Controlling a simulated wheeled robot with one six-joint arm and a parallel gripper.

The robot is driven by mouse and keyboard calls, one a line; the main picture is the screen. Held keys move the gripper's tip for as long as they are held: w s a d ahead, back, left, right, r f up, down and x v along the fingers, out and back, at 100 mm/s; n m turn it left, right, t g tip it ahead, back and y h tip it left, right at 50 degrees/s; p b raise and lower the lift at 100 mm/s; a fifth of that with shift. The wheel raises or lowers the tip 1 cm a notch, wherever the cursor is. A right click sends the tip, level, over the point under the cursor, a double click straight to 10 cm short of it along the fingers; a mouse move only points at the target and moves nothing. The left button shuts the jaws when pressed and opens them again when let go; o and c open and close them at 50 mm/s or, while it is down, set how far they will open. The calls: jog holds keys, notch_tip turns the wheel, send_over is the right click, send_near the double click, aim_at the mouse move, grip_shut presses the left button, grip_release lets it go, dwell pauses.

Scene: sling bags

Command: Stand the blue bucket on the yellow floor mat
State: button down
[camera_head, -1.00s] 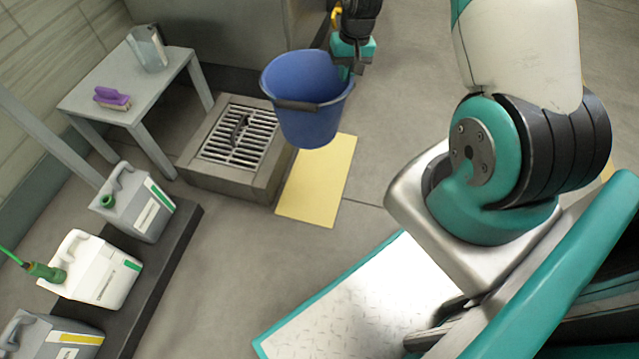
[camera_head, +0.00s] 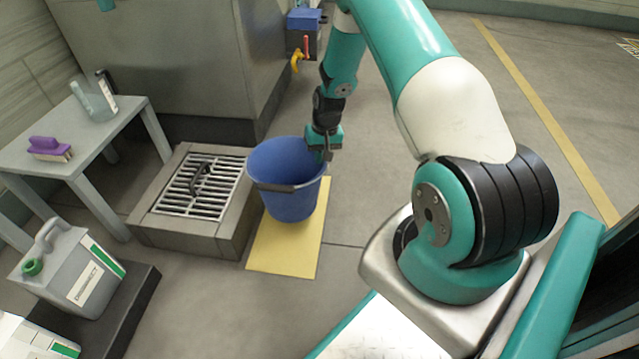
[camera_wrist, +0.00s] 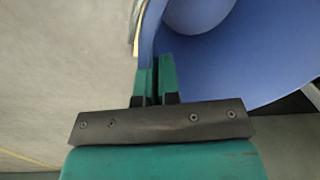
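The blue bucket (camera_head: 288,190) is upright at the far part of the yellow floor mat (camera_head: 282,248) in the head view. Its base overlaps the mat in the picture; I cannot tell whether it touches or hangs slightly above. My gripper (camera_head: 328,152) is at the bucket's right rim. In the wrist view the bucket (camera_wrist: 245,60) fills the upper right, and my gripper's fingers (camera_wrist: 156,75) are closed on its wall. A thin strip of the mat (camera_wrist: 137,32) shows beside the bucket.
A raised drain block with a metal grate (camera_head: 203,186) stands just left of the bucket. A grey table (camera_head: 105,130) carries a purple brush (camera_head: 48,148) and a clear jug (camera_head: 95,97). A grey canister (camera_head: 70,268) stands at lower left. Floor right of the mat is clear.

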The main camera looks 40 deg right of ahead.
notch_tip(320, 180, down, 7)
jog(key=b, duration=0.3)
jog(key=shift+f, duration=0.2)
jog(key=c, duration=1.3)
grip_release()
jog(key=shift+c, duration=0.2)
